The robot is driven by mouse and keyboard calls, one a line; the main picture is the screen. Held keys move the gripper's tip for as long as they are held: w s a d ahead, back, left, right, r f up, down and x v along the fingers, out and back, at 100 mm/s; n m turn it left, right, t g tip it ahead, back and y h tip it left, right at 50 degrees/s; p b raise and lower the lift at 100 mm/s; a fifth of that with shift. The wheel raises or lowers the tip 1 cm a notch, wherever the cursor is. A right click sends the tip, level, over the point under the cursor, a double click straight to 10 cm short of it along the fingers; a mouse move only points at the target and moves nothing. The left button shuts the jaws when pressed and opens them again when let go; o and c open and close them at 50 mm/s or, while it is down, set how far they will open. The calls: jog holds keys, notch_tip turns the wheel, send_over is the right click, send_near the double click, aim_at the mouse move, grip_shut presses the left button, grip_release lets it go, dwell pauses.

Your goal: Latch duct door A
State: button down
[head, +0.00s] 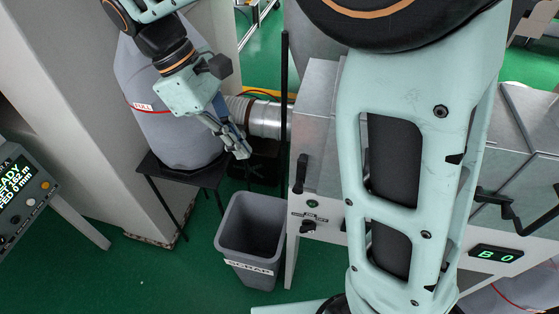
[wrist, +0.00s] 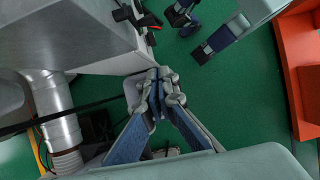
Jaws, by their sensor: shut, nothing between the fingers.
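My gripper (head: 240,148) is shut and empty in the head view, in the air above and behind the grey bin, in front of the silver duct (head: 268,118). The wrist view shows its closed fingertips (wrist: 158,78) beside the grey metal cabinet, with the ribbed duct (wrist: 55,112) at left. A black upright handle (head: 301,173) is on the cabinet's front left edge, to the right of and apart from the gripper. No label for door A is readable, and I cannot tell which part is that door. My arm hides much of the cabinet.
A grey bin (head: 252,240) marked SCRAP stands below. A grey bag (head: 165,120) labelled FULL rests on a black stand (head: 190,172) at left. A control panel (head: 22,195) is at far left. Green floor (head: 140,272) is clear at front left.

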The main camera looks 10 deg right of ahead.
aim_at(301, 174)
jog(key=s+d+f, duration=0.2)
jog(key=d+f, duration=0.5)
jog(key=f, duration=0.1)
jog(key=shift+s+d+f, duration=0.15)
jog(key=shift+s+d, duration=0.2)
jog(key=shift+s, duration=0.05)
